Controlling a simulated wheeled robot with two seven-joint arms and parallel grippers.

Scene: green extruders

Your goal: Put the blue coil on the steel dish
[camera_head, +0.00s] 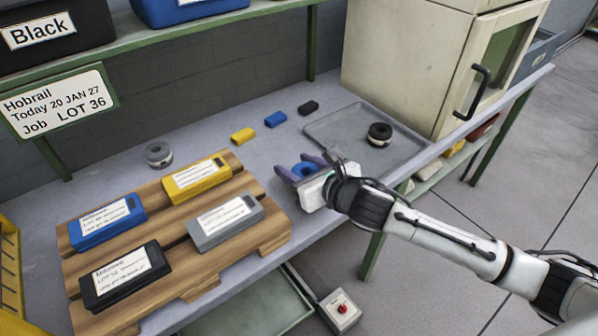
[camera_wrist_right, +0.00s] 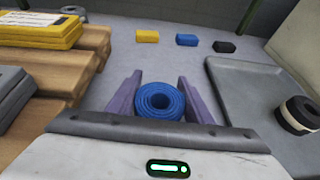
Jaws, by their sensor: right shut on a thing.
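The blue coil (camera_wrist_right: 160,101) sits between the two purple fingers of my right gripper (camera_wrist_right: 160,98), which is shut on it. In the head view the coil (camera_head: 303,170) shows partly behind the right gripper (camera_head: 303,165), left of the dish. I cannot tell whether it touches the table. The steel dish (camera_head: 335,127) is a shallow grey tray at the right of the table; it also shows in the right wrist view (camera_wrist_right: 240,85). A black coil (camera_head: 380,134) with a pale band stands on the dish. My left gripper is not in view.
A grey coil (camera_head: 159,154) lies at the back left. A wooden pallet (camera_head: 170,235) holds blue, yellow, grey and black labelled boxes. Small yellow (camera_head: 243,135), blue (camera_head: 275,119) and black (camera_head: 308,107) blocks lie at the back. A cream cabinet (camera_head: 410,60) stands behind the dish.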

